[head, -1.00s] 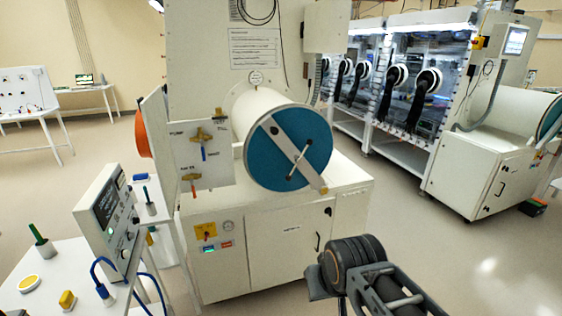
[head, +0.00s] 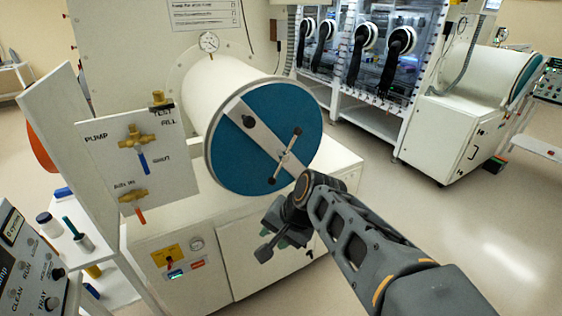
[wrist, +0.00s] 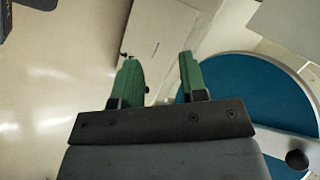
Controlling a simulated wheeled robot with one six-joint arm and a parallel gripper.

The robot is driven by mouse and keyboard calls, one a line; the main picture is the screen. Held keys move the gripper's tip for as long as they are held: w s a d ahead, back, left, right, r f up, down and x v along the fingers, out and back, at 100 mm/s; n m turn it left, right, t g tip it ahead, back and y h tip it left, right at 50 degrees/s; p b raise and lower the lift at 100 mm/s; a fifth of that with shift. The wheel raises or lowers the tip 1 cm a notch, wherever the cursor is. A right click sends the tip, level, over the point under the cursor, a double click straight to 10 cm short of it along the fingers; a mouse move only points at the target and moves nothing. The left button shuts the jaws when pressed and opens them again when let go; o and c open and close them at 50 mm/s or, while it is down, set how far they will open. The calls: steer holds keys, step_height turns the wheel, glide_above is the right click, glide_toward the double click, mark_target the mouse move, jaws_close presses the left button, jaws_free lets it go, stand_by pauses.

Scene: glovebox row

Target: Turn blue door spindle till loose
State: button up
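The blue round door (head: 229,150) closes the end of a white cylinder and faces me in the head view. A pale bar crosses it, and the spindle (head: 285,157), a thin metal rod with dark knobs at its ends, sits tilted on the bar. My gripper (head: 266,243) is below the door's lower right edge, apart from the spindle. In the wrist view my gripper (wrist: 157,78) has its two green fingers apart with nothing between them. The blue door (wrist: 235,85) also shows there at the right, with a dark knob (wrist: 296,159) near the lower right corner.
A valve panel (head: 140,160) with brass valves stands left of the door. A white cabinet (head: 250,255) is under the cylinder. A control box (head: 25,270) is at the lower left. The glovebox row (head: 365,80) is behind right. Open floor lies to the right.

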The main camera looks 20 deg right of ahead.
steer(key=w+d+f+m+t+y+b, duration=0.25)
steer(key=w+m, duration=0.25)
steer(key=m, duration=0.4)
steer(key=m+t+b, duration=0.5)
steer(key=m+t, duration=0.5)
steer(key=m, duration=1)
glide_toward(284, 158)
steer(key=shift+h, duration=0.25)
steer(key=shift+p+x, duration=0.75)
steer(key=shift+x, duration=4.45)
steer(key=shift+f, duration=0.1)
steer(key=shift+c, duration=0.4)
jaws_close()
